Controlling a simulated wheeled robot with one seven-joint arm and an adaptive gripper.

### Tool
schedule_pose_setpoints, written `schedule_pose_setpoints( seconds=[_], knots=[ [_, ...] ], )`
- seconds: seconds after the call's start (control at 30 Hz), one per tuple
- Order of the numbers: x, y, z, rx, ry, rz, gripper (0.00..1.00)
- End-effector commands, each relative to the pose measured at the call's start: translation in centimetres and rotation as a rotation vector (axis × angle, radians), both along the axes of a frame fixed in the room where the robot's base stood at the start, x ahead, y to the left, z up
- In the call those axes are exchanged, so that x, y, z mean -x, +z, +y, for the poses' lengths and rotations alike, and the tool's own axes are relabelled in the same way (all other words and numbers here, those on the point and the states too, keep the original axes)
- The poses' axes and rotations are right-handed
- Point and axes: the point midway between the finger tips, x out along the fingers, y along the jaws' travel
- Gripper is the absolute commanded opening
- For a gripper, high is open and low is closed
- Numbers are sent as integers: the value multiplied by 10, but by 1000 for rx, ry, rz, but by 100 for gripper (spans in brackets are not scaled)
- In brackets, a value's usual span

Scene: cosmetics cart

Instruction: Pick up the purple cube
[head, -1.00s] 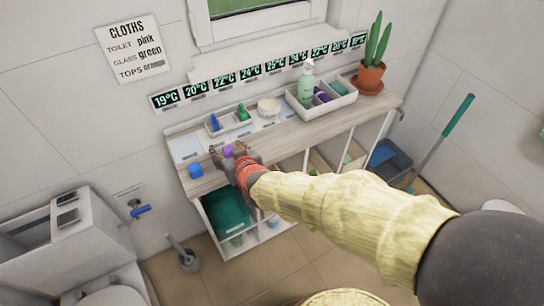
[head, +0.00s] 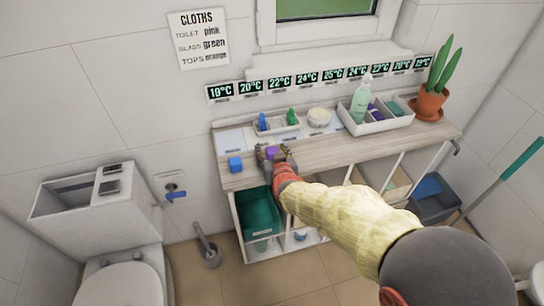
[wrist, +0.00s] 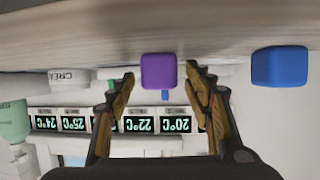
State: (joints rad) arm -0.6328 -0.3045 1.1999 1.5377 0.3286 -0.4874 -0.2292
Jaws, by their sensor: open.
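The purple cube (head: 271,153) sits on the wooden cart top near its front left part. My gripper (head: 271,152) is at the cart's front edge, with the cube showing between its fingers. In the wrist view the purple cube (wrist: 159,71) lies between the tips of the two open fingers (wrist: 160,78), with a gap on each side. I cannot tell how far the fingers reach past the cube. A blue cube (head: 235,164) stands left of the gripper, and also shows at the right in the wrist view (wrist: 280,66).
Behind the gripper stand a small tray (head: 276,126) with blue and green items and a round white jar (head: 319,117). A white tray (head: 376,124) holds a green pump bottle (head: 361,101). A potted cactus (head: 431,102) stands at the right end. Shelves with a green bin (head: 258,214) lie below.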

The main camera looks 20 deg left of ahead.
Motion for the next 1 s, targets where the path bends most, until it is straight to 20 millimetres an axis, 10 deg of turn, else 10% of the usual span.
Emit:
schedule_pose_setpoints(
  seconds=[1.0],
  knots=[
    [0, 0, 0, 0, 0, 0, 6]
  ],
)
